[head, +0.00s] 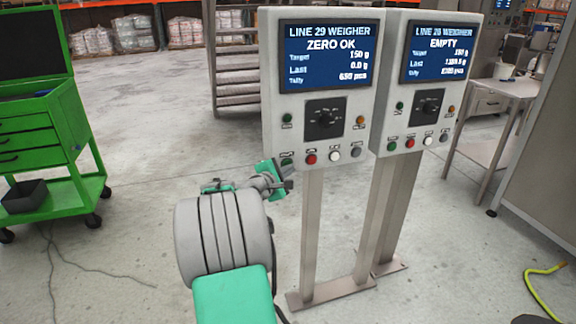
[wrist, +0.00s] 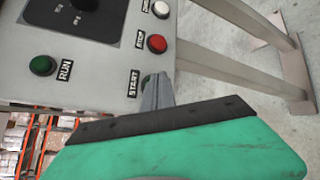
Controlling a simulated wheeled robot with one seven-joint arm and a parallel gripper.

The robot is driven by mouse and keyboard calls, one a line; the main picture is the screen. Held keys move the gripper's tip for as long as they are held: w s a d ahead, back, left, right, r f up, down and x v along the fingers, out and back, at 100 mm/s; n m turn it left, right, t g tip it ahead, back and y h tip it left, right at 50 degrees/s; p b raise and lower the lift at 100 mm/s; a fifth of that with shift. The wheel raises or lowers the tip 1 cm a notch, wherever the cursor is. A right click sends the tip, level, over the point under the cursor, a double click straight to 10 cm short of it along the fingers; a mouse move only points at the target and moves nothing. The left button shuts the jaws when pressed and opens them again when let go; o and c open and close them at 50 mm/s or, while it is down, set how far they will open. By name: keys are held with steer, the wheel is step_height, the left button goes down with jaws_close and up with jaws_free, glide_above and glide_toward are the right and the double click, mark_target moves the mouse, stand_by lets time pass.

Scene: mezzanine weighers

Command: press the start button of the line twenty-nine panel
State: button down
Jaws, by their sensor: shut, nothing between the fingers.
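The line twenty-nine panel (head: 270,70) is the left of two grey weigher boxes on posts. Its screen (head: 327,55) reads "LINE 29 WEIGHER" and "ZERO OK", last 0.0 g. Its start button (head: 286,158) is green, leftmost in the lower row, beside the red stop button (head: 310,159). My gripper (head: 284,172) is shut and empty, at the panel's lower left corner. In the wrist view its fingertips (wrist: 158,78) are by the START label (wrist: 133,83) and cover most of the start button. I cannot tell whether they touch it. The red stop button (wrist: 157,44) is clear.
A green RUN lamp (wrist: 42,65) sits above the button row. The similar second weigher panel (head: 396,100), reading "EMPTY", stands close on the right. A green tool cart (head: 45,140) is at left, a steel table (head: 500,88) at right.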

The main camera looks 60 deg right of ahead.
steer(key=shift+w+d, duration=0.2)
stand_by(0.4)
steer(key=shift+s+a, duration=0.1)
steer(key=shift+s+a+p, duration=0.3)
steer(key=shift+s+a, duration=0.2)
steer(key=s+a+p, duration=0.1)
steer(key=s+a, duration=0.2)
steer(key=shift+s+a, duration=0.25)
stand_by(0.4)
stand_by(0.5)
